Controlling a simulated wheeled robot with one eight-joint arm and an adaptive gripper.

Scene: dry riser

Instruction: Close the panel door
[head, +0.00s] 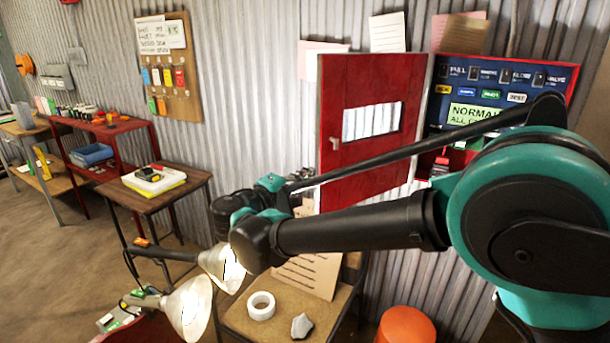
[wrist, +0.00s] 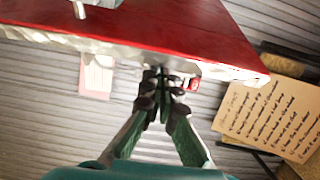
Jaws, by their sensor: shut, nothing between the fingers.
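The red panel door (head: 350,150) with a small window stands open, swung out to the left of the blue panel box (head: 490,72). The box's labelled inside shows at the right of the head view, partly behind my arm. In the wrist view the red door (wrist: 190,28) crosses the top, its pale edge towards me. My gripper (wrist: 162,82) is shut and empty, its fingertips close to that edge. I cannot tell whether they touch it. In the head view my wrist is at the door's lower left and the fingertips are not clear.
A small table (head: 235,318) below holds a tape roll (head: 261,305) and a grey lump. Two work lamps (head: 188,308) stand beside it. An orange stool (head: 405,325) is below the panel. A corrugated wall (head: 255,110) runs behind. Papers (wrist: 270,115) show at the wrist view's right.

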